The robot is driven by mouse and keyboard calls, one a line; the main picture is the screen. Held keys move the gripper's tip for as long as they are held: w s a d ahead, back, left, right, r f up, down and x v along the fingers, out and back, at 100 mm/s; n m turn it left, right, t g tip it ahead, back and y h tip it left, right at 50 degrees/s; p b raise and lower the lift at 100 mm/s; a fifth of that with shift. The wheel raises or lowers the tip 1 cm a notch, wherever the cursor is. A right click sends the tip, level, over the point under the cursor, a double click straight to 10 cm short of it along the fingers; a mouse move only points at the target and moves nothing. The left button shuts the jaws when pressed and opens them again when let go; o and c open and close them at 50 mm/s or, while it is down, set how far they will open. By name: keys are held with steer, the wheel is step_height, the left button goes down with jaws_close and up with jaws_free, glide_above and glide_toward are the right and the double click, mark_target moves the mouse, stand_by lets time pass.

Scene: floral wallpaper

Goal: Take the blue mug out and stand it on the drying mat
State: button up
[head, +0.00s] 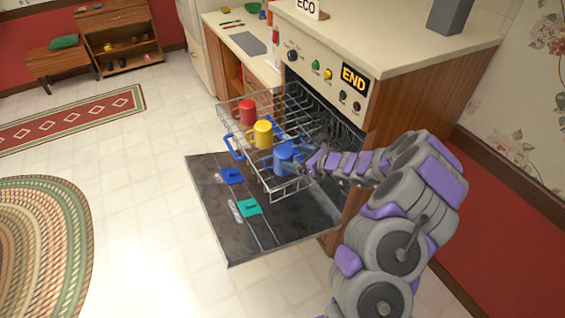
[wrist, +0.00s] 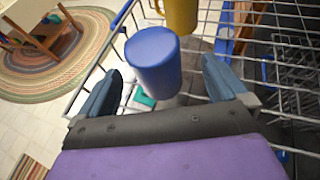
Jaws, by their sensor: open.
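The blue mug (head: 285,157) is in the pulled-out wire rack (head: 273,185) of the dishwasher, at the rack's near end. In the wrist view the blue mug (wrist: 155,65) shows a smooth closed end, so it seems to be bottom up. My gripper (head: 311,162) is right beside it. In the wrist view my gripper (wrist: 160,84) is open, with one finger on each side of the mug and gaps between. A flat grey mat (head: 247,43) lies on the counter left of the dishwasher; it looks like the drying mat.
A yellow mug (head: 263,134) and a red mug (head: 247,112) stand in the same rack behind the blue one. The lowered dishwasher door (head: 222,212) lies beneath, with blue and teal items on it. The counter also holds red utensils and a green bowl (head: 253,8).

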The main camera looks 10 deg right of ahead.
mark_target(283, 156)
steer(key=shift+w+a+f, duration=0.2)
steer(key=shift+w+f, duration=0.1)
steer(key=shift+w, duration=0.15)
steer(key=x, duration=0.2)
steer(key=b+x, duration=0.1)
steer(key=a+x, duration=0.1)
steer(key=x, duration=0.1)
steer(key=shift+s+a+b, duration=0.1)
steer(key=shift+a+b, duration=0.1)
steer(key=shift+b, duration=0.1)
steer(key=shift+d, duration=0.25)
steer(key=shift+c, duration=1)
steer(key=shift+a, duration=0.1)
steer(key=c, duration=0.9)
